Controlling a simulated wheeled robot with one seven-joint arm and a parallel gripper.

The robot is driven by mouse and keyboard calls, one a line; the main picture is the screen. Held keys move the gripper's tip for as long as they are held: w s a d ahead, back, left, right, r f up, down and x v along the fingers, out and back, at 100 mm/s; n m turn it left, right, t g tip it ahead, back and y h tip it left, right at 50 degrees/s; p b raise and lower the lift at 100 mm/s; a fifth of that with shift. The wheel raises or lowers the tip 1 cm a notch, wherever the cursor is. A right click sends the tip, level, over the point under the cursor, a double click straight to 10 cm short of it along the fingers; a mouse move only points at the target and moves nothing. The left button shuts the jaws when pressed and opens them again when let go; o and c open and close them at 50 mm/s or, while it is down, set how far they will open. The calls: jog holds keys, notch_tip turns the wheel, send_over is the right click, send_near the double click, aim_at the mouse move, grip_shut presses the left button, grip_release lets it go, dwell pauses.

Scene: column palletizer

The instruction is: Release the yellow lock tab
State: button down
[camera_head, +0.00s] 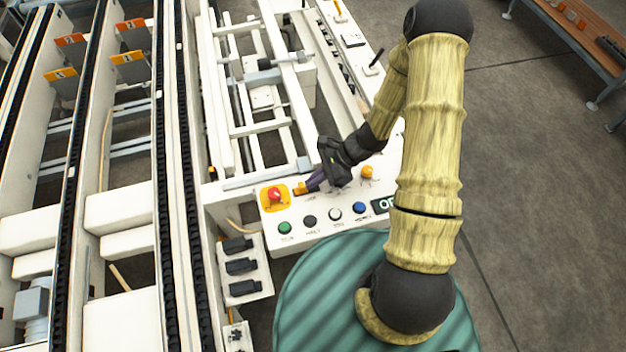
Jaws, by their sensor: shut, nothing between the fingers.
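A small yellow-orange tab (300,188) shows on the white control panel (327,231), just right of a red mushroom button (274,194) on a yellow plate. It looks like the lock tab. The tips are right at the tab's right side. I cannot tell whether they touch it, and the fingers may hide part of it.
Green (285,228), black (309,221), white (336,214) and blue (360,208) buttons line the panel's front. A yellow knob (367,172) stands right of my gripper. Black-belted conveyor rails (172,150) fill the left.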

jog(key=shift+s+a+r, duration=0.1)
jog(key=shift+a+r, duration=0.05)
jog(key=shift+a, duration=0.05)
jog(key=shift+d+r+p, duration=0.3)
jog(key=shift+r+p, duration=0.2)
jog(key=shift+p, duration=0.15)
jog(key=p+v, duration=0.5)
jog(key=v, duration=0.3)
jog(key=shift+d+f+p, duration=0.1)
jog(key=shift+d+p, duration=0.15)
jog(key=shift+p, duration=0.1)
jog(key=shift+d, duration=0.4)
jog(key=s+d+r+n+t+h, duration=0.2)
jog(key=s+r+n+h, duration=0.1)
jog(key=r+n, duration=0.5)
jog(key=s+d+r+n+t+h, duration=0.2)
jog(key=r+n+h, duration=0.3)
jog(key=r, duration=1)
jog(key=s+n, duration=0.1)
jog(key=n, duration=0.1)
jog(key=shift+n+h, duration=0.4)
dwell(0.5)
